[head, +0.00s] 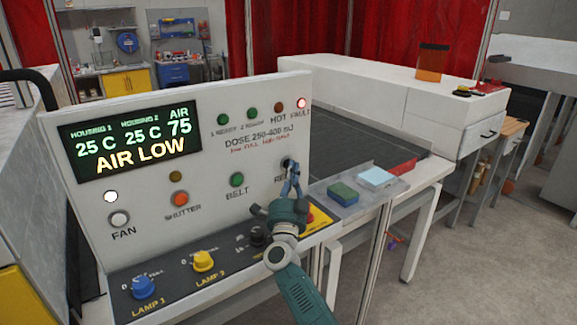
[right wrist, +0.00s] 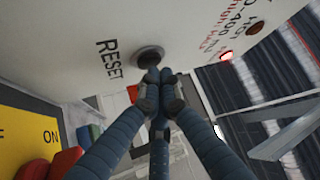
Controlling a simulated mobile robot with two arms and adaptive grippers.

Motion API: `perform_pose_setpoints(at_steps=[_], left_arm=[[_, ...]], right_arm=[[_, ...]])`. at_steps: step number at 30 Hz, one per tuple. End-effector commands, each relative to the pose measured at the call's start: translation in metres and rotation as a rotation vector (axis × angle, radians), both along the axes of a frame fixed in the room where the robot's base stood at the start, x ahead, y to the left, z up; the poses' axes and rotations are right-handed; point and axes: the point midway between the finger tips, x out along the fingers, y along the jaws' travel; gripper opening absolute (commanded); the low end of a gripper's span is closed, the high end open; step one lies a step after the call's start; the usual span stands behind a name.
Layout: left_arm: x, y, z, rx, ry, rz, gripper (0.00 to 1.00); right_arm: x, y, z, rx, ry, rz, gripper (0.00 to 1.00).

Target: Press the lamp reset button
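The reset button (right wrist: 149,54) is a dark round button in a grey ring on the white panel, beside the black word RESET in the right wrist view. In the head view the button (head: 286,162) is mostly hidden behind my fingers, and only "RE" of its label shows. My right gripper (head: 291,167) has its fingers together, empty, with the tips right at the button. In the right wrist view the fingertips (right wrist: 154,76) overlap the button's lower edge; I cannot tell whether they touch it. My left gripper is not in view.
The control panel (head: 200,120) has a display (head: 131,138) reading AIR LOW. The red FAULT lamp (head: 301,103) is lit. The belt button (head: 237,180) is left of my gripper. Knobs, including yellow lamp 2 (head: 203,261), sit below. A green sponge (head: 343,193) lies to the right.

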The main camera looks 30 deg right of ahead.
Motion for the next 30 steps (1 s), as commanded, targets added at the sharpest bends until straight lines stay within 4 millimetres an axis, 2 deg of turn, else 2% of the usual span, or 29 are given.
perform_pose_setpoints(at_steps=[30], left_arm=[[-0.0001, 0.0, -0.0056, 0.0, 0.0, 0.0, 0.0]], right_arm=[[0.0084, 0.0008, 0.0004, -0.001, -0.001, 0.0, 0.0]])
